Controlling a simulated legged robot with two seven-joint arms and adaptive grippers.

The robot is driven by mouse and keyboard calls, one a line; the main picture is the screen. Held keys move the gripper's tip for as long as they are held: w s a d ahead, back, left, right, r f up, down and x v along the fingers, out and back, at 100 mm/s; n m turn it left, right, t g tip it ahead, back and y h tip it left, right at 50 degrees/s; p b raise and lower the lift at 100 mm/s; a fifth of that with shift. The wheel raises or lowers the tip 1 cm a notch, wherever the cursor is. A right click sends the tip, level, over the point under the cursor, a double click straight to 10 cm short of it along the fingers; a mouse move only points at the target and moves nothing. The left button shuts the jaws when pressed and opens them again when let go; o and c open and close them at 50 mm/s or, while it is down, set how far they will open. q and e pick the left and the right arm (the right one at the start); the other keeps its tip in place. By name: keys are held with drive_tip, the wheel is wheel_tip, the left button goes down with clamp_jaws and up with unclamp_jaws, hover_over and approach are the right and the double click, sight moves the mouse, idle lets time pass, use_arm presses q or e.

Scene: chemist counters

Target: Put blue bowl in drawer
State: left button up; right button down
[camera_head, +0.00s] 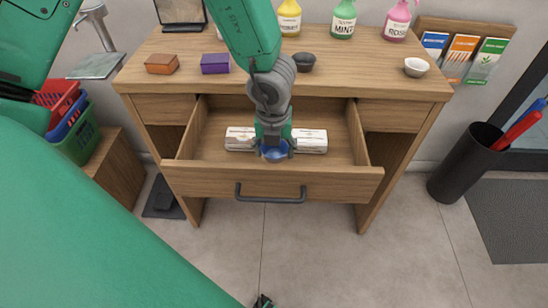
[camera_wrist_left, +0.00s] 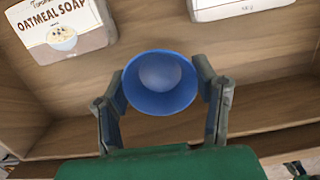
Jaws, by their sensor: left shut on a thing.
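The blue bowl (camera_head: 274,153) is between the fingers of my left gripper (camera_head: 273,147), inside the open drawer (camera_head: 210,173). In the left wrist view the bowl (camera_wrist_left: 160,84) shows its hollow side, and my left gripper (camera_wrist_left: 165,95) is shut on it with one finger on each side. The wooden drawer floor (camera_wrist_left: 140,20) lies beyond the bowl. I cannot tell whether the bowl touches the floor.
Two white soap boxes lie in the drawer: one at left (camera_head: 239,139), one at right (camera_head: 310,141). A dark bowl (camera_head: 304,62), a white bowl (camera_head: 416,67), a purple box (camera_head: 215,64) and a brown box (camera_head: 161,64) stand on the counter (camera_head: 350,75). A black bin (camera_head: 465,165) is at right.

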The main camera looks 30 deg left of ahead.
sight(273, 155)
use_arm(q)
wheel_tip(273, 155, down, 3)
drive_tip(key=shift+s+r+b, duration=0.1)
drive_tip(key=shift+b, duration=0.35)
drive_tip(key=shift+a+f, duration=0.15)
drive_tip(key=shift+f, duration=0.15)
drive_tip(key=shift+a, duration=0.15)
drive_tip(key=o, duration=1.1)
drive_tip(key=shift+o, duration=0.2)
